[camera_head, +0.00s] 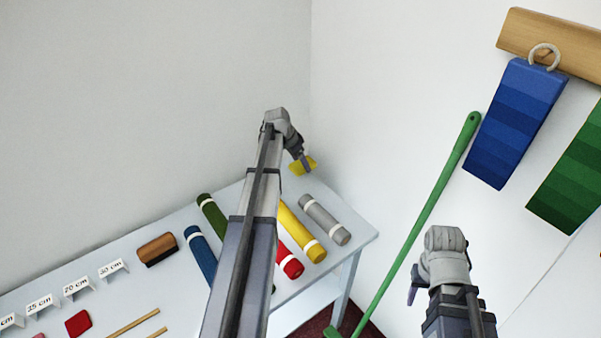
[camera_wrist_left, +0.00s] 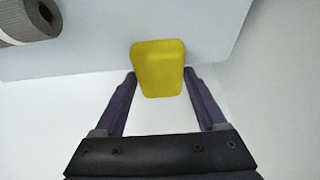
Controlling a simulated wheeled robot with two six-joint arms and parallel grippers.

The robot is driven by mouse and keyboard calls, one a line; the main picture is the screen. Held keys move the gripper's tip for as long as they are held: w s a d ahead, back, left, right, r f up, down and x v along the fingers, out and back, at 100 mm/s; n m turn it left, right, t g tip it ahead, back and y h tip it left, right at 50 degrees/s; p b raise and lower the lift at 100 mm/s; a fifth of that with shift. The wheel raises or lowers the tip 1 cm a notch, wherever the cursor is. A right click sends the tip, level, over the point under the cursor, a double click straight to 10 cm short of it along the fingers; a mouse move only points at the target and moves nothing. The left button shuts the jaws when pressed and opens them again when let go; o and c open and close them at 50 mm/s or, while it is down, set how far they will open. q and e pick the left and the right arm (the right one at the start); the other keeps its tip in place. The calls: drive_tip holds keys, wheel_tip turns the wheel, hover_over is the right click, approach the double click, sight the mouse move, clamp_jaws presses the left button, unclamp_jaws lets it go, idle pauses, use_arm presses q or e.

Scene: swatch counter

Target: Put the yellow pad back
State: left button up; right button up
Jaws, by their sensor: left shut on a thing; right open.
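The yellow pad (camera_head: 310,164) is at the back right of the white table, and also shows in the left wrist view (camera_wrist_left: 158,68). My left gripper (camera_head: 303,160) reaches over the table and is shut on it; in the left wrist view the pad lies between the fingertips (camera_wrist_left: 160,74). There it overlaps the table's edge; I cannot tell its height over the top. A red pad (camera_head: 78,323) lies at the front left of the table. My right gripper (camera_head: 412,291) is open and empty, right of the table.
Several rolls, including a yellow roll (camera_head: 301,232) and a grey roll (camera_head: 325,219), lie on the table (camera_head: 130,295) near my left arm. A green-handled tool (camera_head: 430,220) leans beside the right wall. Blue swatches (camera_head: 514,123) hang there.

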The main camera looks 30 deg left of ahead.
sight(298, 165)
use_arm(q)
wheel_tip(298, 165, down, 4)
drive_tip(key=b, duration=0.3)
drive_tip(key=shift+r, duration=0.3)
drive_tip(key=o, duration=1.1)
drive_tip(key=shift+o, duration=0.2)
drive_tip(key=p+v, duration=1.1)
drive_tip(key=v, duration=0.1)
